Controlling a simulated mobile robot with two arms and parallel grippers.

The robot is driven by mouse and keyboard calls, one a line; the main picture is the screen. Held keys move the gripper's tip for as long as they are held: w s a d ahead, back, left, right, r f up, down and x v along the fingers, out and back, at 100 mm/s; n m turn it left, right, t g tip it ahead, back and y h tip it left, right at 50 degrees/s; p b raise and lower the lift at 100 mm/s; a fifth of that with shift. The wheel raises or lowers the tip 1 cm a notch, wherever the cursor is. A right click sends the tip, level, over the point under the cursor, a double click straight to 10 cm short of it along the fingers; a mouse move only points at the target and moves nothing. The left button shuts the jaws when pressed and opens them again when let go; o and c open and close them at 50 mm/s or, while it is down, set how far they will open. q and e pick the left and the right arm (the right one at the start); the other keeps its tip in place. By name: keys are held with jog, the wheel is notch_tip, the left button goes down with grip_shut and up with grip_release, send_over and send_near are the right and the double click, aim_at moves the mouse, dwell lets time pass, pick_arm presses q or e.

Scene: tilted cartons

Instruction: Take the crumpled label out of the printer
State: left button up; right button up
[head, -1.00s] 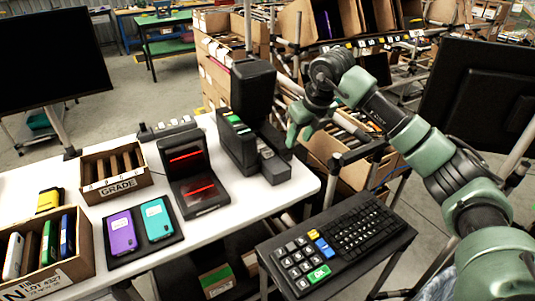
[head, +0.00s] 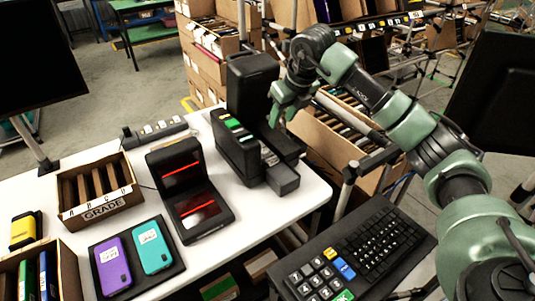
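The black printer (head: 236,147) stands at the back right of the white table, with coloured buttons on its top edge and a low front part sticking out to the right. My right gripper (head: 279,112) is just behind and right of the printer's top, pointing down beside the tall black part (head: 252,82). Its fingers are small and dark against the printer, so I cannot tell whether they are open or shut. I cannot make out a crumpled label; the printer's inside is hidden. My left gripper is not in view.
A black scanner stand (head: 189,190) with red lights is left of the printer. A GRADE box (head: 98,208), two phones on a black mat (head: 176,262) and a keypad (head: 322,279) with keyboard stand nearby. Shelves with cartons (head: 335,146) are close behind the arm.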

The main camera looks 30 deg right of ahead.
jog(key=f, duration=0.2)
jog(key=b, duration=1)
send_near(274, 160)
jog(key=f, duration=0.1)
jog(key=x, duration=0.2)
jog(key=p+x, duration=0.1)
jog(key=x, duration=0.2)
jog(key=p+x, duration=0.1)
jog(key=x, duration=0.2)
jog(key=shift+w+d+r, duration=0.1)
jog(key=shift+w+r, duration=0.05)
jog(key=shift+w, duration=0.15)
jog(key=shift+c, duration=0.4)
grip_shut()
